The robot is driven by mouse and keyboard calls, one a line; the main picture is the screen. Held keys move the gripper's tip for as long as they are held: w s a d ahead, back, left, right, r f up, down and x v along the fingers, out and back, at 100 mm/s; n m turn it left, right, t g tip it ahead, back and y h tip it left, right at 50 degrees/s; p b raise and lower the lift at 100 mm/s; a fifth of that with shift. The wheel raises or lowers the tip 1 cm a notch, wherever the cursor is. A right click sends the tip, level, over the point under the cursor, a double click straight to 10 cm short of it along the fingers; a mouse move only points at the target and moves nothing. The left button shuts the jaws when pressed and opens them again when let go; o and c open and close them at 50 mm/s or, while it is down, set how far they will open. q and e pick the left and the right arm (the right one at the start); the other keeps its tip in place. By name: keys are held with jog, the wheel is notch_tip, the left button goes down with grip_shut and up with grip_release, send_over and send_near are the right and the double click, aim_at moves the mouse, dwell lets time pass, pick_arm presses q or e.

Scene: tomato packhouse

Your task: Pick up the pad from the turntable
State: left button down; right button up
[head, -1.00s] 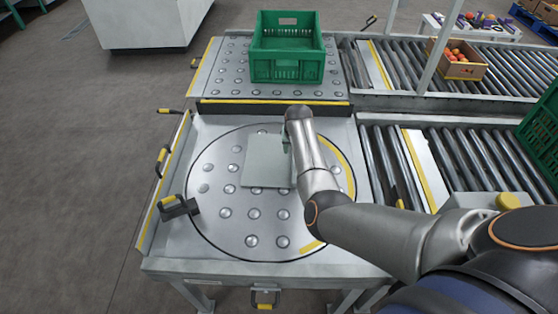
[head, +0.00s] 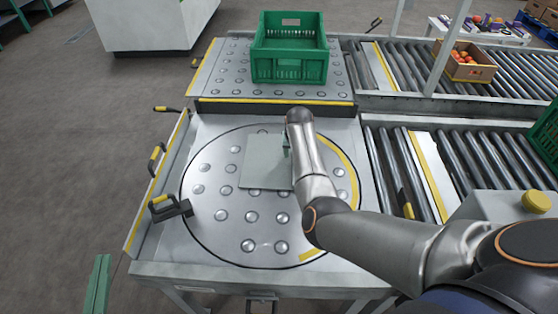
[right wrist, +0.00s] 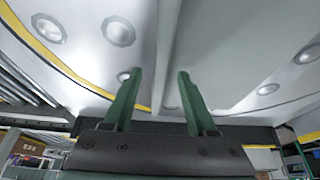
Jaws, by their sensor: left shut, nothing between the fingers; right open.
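The pad (head: 262,165) is a thin, pale grey-green square plate on the round turntable (head: 215,228) with its steel ball studs. My right gripper (head: 287,146) is at the pad's right edge, partly hidden by my right arm. In the right wrist view, the open green fingers of my right gripper (right wrist: 160,72) stand on either side of a narrow grey strip, which looks like the pad (right wrist: 168,50) seen edge-on. A gap shows on both sides of it. My left gripper (head: 97,286) is shut and empty at the lower left, beyond the table's left edge.
A green crate (head: 289,68) stands on the ball table behind. A black latch with a yellow handle (head: 172,209) sits at the turntable's left. Roller conveyors (head: 470,165) run off to the right. A box of tomatoes (head: 465,67) stands on the far conveyor.

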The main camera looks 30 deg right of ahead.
jog(key=shift+w+f+b, duration=0.15)
jog(key=shift+f+b, duration=0.2)
pick_arm(q)
jog(key=r, duration=0.1)
jog(key=r+t+h, duration=0.1)
jog(key=r, duration=0.1)
jog(key=r+m+t, duration=0.1)
jog(key=r, duration=0.1)
jog(key=shift+s+d+r, duration=0.1)
jog(key=shift+d+r, duration=0.1)
jog(key=shift+d, duration=0.1)
pick_arm(e)
grip_shut()
